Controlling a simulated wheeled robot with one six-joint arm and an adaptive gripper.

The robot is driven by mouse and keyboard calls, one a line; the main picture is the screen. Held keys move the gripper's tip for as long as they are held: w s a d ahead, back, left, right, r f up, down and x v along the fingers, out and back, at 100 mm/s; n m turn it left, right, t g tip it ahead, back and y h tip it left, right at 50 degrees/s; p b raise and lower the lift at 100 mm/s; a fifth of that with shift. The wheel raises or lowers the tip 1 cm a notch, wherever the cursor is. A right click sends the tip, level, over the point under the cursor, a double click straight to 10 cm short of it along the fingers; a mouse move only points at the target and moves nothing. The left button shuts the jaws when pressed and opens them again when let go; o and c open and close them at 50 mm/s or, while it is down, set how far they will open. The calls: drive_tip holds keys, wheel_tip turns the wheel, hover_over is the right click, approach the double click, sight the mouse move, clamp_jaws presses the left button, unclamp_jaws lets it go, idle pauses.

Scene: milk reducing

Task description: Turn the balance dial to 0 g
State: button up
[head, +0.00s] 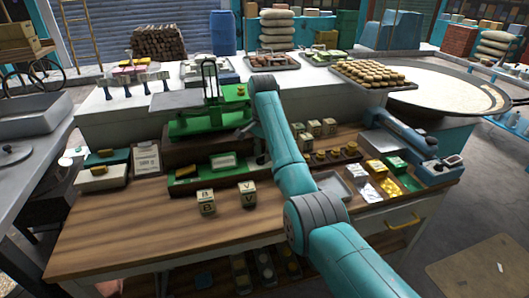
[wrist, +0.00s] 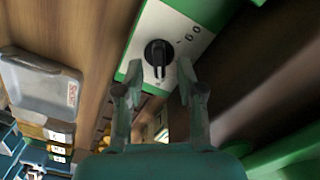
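The green balance (head: 208,122) stands on the wooden counter in the head view, with a grey pan at its left. In the wrist view, its black dial (wrist: 157,54) sits on a white plate (wrist: 172,22) with green edges. Small dark marks and figures are printed beside the dial, and a figure like 0 shows to its upper right; which mark the dial points to is unclear. My gripper (wrist: 158,92) is open, its two fingers apart just short of the dial, with nothing between them. In the head view, my gripper is largely hidden by my arm beside the balance.
In the head view, two cream blocks (head: 207,202) (head: 248,194) stand on the counter before the balance. A weight tray (head: 205,175) lies behind them. The counter's front left is clear.

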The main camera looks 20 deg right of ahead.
clamp_jaws()
drive_tip(key=shift+n, duration=0.3)
drive_tip(key=n, duration=0.5)
drive_tip(key=shift+w+a, duration=0.15)
drive_tip(key=shift+a, duration=0.05)
drive_tip(key=n, duration=0.6)
drive_tip(key=shift+w+a+n, duration=0.1)
drive_tip(key=shift+a+n, duration=0.2)
drive_tip(key=shift+n, duration=0.1)
drive_tip(key=n, duration=0.6)
drive_tip(key=shift+a, duration=0.3)
drive_tip(key=n, duration=0.5)
drive_tip(key=shift+s+a+n, duration=0.15)
drive_tip(key=shift+s+n, duration=0.1)
drive_tip(key=shift+n, duration=0.05)
